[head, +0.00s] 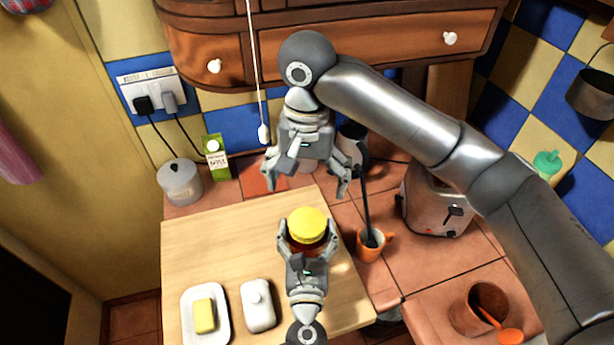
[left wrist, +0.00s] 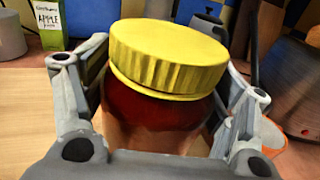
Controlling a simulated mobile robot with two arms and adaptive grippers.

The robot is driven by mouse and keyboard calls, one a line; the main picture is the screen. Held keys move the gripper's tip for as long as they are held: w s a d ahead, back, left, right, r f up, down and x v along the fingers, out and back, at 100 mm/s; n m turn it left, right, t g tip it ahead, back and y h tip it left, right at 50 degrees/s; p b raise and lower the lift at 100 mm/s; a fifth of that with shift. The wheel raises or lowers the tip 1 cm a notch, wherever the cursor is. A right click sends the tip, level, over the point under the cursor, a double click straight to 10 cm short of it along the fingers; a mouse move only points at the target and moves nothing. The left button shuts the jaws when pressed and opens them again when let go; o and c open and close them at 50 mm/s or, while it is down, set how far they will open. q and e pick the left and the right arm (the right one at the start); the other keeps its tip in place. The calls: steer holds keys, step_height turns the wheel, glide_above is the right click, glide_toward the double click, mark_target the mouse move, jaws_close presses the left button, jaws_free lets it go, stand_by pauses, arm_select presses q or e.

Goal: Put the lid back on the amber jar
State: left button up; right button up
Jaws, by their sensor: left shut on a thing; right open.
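The amber jar (head: 309,247) stands over the wooden board, dark red-brown below its top. The yellow lid (head: 307,223) is on the jar's mouth. In the left wrist view the lid (left wrist: 168,58) looks slanted down to the right, with a thin yellow rim under it above the dark red jar body (left wrist: 155,118); I cannot tell whether it is fully seated. My left gripper (head: 308,235) is shut on the jar, one finger on each side. My right gripper (head: 306,184) is open and empty, behind and apart from the lid.
The wooden board (head: 210,245) carries a butter dish (head: 219,318) and its white cover (head: 258,312). An orange mug (head: 370,250) with a dark utensil stands close right of the board. A toaster (head: 432,205), a green carton (head: 217,160) and a grey pot (head: 179,184) are around.

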stand_by(0.3)
arm_select(q)
steer(key=o, duration=1.9)
steer(key=shift+o, duration=0.2)
steer(key=s, duration=1.2)
